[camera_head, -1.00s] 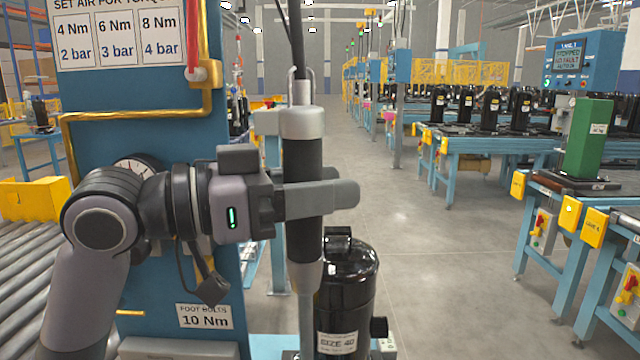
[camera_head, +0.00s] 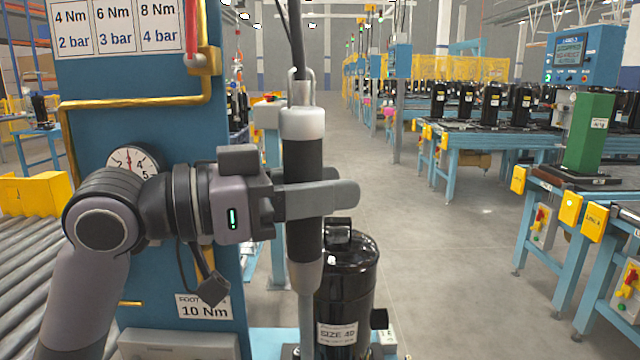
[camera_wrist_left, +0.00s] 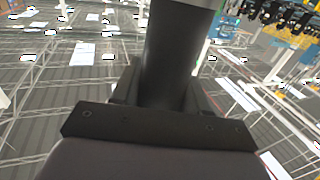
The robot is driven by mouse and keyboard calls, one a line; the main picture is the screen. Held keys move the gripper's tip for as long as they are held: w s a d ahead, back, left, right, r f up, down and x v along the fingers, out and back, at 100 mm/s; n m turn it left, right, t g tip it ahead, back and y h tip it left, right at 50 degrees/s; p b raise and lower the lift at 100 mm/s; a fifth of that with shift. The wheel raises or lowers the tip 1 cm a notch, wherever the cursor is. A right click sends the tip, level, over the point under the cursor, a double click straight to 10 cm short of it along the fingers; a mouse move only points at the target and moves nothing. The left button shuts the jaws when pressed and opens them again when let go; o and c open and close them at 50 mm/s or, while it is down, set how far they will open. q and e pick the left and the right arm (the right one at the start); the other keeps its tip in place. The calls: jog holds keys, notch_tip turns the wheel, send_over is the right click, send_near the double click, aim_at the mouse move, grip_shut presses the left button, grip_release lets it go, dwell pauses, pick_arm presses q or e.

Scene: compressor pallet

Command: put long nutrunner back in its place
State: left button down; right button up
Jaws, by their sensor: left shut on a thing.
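The long nutrunner (camera_head: 303,155) is a dark upright tool with grey collars, a hanging cable above and a thin shaft below. My left gripper (camera_head: 318,197) is shut on its dark middle section and holds it upright. In the left wrist view the nutrunner's dark body (camera_wrist_left: 168,65) stands between the fingers of my left gripper (camera_wrist_left: 160,100). The shaft's lower end is out of the picture. A black compressor (camera_head: 345,290) labelled SIZE 40 stands just behind the nutrunner's shaft. I cannot see my right gripper.
A blue panel (camera_head: 130,75) with torque signs, yellow pipe and a pressure gauge (camera_head: 131,162) stands behind my left arm. A roller conveyor (camera_head: 35,270) lies at the left. Blue benches (camera_head: 480,140) with compressors and a green block (camera_head: 588,135) are at the right. The middle floor is clear.

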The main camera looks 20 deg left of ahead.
aim_at(321, 251)
pick_arm(q)
jog(key=shift+f+b, duration=1.35)
jog(key=shift+f, duration=0.45)
pick_arm(e)
jog(key=shift+w+a+f, duration=0.1)
jog(key=shift+a+f, duration=0.05)
jog(key=shift+f, duration=0.25)
jog(key=shift+w+a+f, duration=0.1)
jog(key=shift+f, duration=0.3)
pick_arm(q)
jog(key=shift+f+b, duration=0.7)
jog(key=shift+f, duration=0.25)
pick_arm(e)
jog(key=shift+f, duration=0.6)
pick_arm(q)
jog(key=shift+c, duration=2.4)
grip_release()
jog(key=shift+f, duration=0.3)
jog(key=b+v, duration=0.1)
jog(key=v, duration=0.6)
jog(key=shift+r, duration=0.25)
pick_arm(e)
jog(key=shift+a+f, duration=0.1)
jog(key=shift+f, duration=0.35)
pick_arm(q)
jog(key=shift+s, duration=0.15)
